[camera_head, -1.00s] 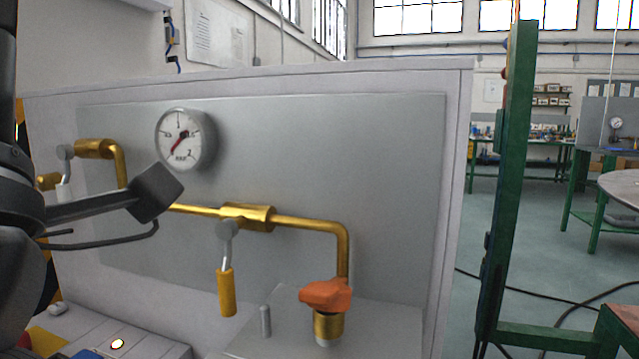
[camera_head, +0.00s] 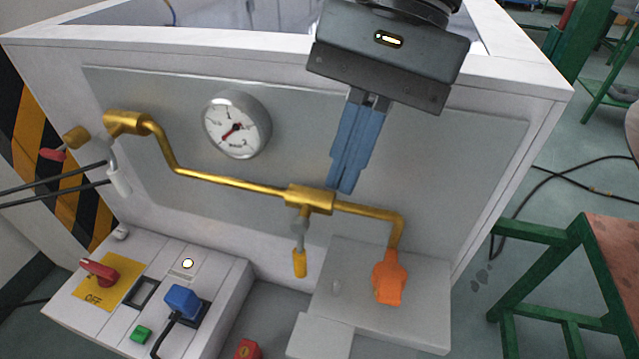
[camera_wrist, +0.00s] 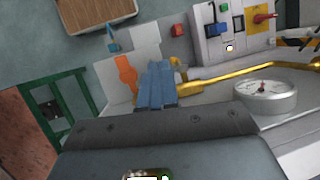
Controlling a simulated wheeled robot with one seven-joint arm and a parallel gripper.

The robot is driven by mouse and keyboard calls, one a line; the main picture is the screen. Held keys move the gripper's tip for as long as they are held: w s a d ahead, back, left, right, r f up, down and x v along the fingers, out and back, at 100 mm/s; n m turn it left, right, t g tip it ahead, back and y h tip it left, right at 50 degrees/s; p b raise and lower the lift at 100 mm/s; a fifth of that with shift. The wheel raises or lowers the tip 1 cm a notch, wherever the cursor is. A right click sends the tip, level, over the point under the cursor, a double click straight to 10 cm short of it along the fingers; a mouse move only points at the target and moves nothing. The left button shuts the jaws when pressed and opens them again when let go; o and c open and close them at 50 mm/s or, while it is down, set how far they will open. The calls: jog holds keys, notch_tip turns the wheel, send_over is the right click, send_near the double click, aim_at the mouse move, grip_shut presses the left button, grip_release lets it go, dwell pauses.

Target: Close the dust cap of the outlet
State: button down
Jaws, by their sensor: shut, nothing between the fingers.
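My gripper (camera_head: 345,188) has blue fingers pressed together with nothing between them, in front of the grey panel, above the brass pipe. It also shows in the wrist view (camera_wrist: 157,66). I cannot tell for sure which part is the outlet's dust cap. A blue socket-like part (camera_head: 182,300) with a black cable sits on the control box at lower left; it shows small in the wrist view (camera_wrist: 214,31). An orange part (camera_head: 390,278) is at the lower right end of the pipe, also in the wrist view (camera_wrist: 125,73). My gripper is apart from both.
A pressure gauge (camera_head: 237,124) and the brass pipe (camera_head: 235,185) stand out from the panel. A yellow-handled valve (camera_head: 299,262) hangs from the pipe. The control box has a red switch (camera_head: 100,272) and a green button (camera_head: 141,335). A green frame (camera_head: 560,285) stands at right.

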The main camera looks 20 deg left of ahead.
jog(key=w+d+r+h, duration=0.1)
jog(key=w+d+h, duration=0.15)
jog(key=d, duration=0.35)
jog(key=p, duration=0.2)
send_near(391, 300)
jog(key=shift+n, duration=0.4)
jog(key=x, duration=0.7)
jog(key=shift+w+f, duration=0.1)
jog(key=shift+w, duration=0.2)
jog(key=shift+s+f+t+b, duration=0.2)
jog(key=shift+f+t+b, duration=0.3)
jog(key=shift+b, duration=0.6)
jog(key=b, duration=0.1)
jog(key=f+t+b, duration=0.1)
jog(key=b, duration=0.1)
jog(key=shift+s+f+t+b, duration=0.1)
jog(key=shift+s+t+b, duration=0.2)
jog(key=f+b, duration=0.1)
jog(key=b, duration=0.2)
jog(key=shift+s+t, duration=0.3)
jog(key=shift+s, duration=0.25)
jog(key=shift+r, duration=0.15)
